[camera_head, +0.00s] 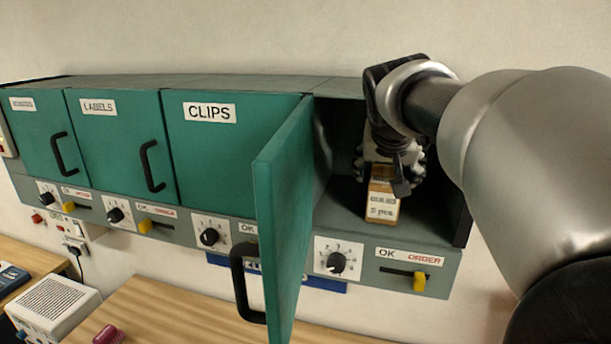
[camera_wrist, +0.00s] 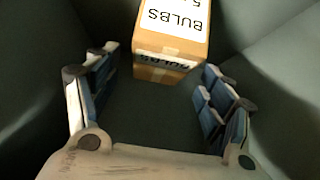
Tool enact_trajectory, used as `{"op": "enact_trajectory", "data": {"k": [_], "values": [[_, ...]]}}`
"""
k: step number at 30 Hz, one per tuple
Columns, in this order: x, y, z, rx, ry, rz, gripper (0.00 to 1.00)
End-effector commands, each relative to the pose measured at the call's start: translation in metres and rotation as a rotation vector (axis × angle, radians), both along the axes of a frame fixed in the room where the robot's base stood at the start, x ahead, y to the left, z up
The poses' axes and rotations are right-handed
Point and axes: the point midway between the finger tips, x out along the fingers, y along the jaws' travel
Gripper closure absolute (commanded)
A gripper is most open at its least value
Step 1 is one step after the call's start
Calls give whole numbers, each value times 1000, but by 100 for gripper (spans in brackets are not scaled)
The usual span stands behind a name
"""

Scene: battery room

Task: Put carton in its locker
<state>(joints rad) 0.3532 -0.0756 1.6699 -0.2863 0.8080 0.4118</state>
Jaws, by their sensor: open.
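The carton (camera_head: 383,205), a small brown box with a white label reading BULBS and 5 pcs, stands on the floor of the open locker (camera_head: 345,190) at the right end of the row. My gripper (camera_head: 392,165) reaches into this locker, just behind and above the carton in the head view. In the wrist view the fingers (camera_wrist: 158,72) are spread wide, with the carton (camera_wrist: 170,58) beyond and between the tips. No finger visibly touches it. The head view hides part of the gripper.
The open teal door (camera_head: 285,190) stands out left of the compartment. Closed lockers CLIPS (camera_head: 235,150), LABELS (camera_head: 115,140) and another lie further left. Below the open locker are a dial (camera_head: 337,262) and a yellow slider (camera_head: 419,282) by OK/ORDER. A wooden table (camera_head: 170,310) stands below.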

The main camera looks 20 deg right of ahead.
Motion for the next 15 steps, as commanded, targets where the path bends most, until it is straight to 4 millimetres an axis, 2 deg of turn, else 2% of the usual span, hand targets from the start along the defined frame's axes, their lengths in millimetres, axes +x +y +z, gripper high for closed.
{"op": "enact_trajectory", "data": {"k": [3, 7, 15], "values": [[-13, 11, 18, -1, -3, 1, 26], [-23, 18, 30, 0, -1, 1, 26], [-29, 22, 36, 1, 1, 0, 26]]}}
